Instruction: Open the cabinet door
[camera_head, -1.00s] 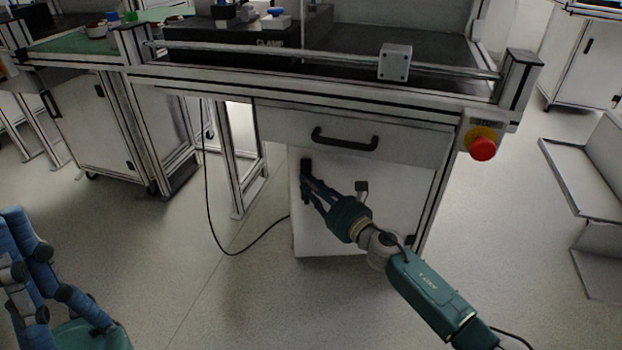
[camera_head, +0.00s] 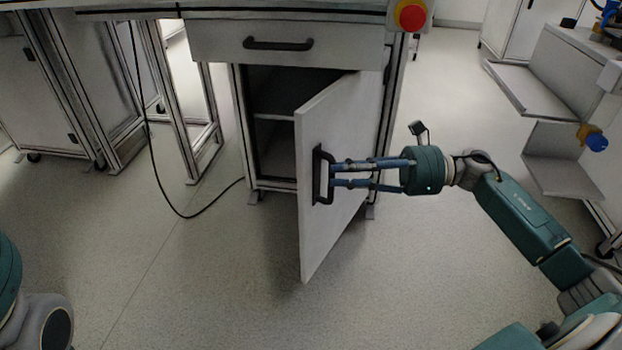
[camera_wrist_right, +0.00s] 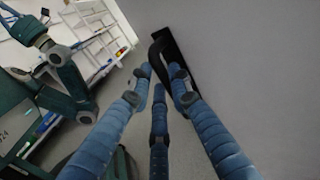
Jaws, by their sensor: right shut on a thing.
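The cabinet door (camera_head: 342,125) under the drawer stands swung well open towards me, hinged on the right. The dark cabinet inside (camera_head: 274,118) shows a shelf. My right gripper (camera_head: 332,175) comes from the right and is shut on the door's black handle (camera_head: 319,160). In the right wrist view its blue fingers (camera_wrist_right: 160,82) close around the handle (camera_wrist_right: 175,62) beside the pale door face (camera_wrist_right: 250,60). At the head view's lower left only a teal and grey part of my left arm shows.
A drawer with a black handle (camera_head: 277,44) sits above the cabinet, shut. A red emergency button (camera_head: 411,15) is at the top right. A black cable (camera_head: 150,160) hangs left to the floor. Grey shelving (camera_head: 560,160) stands right. The floor in front is clear.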

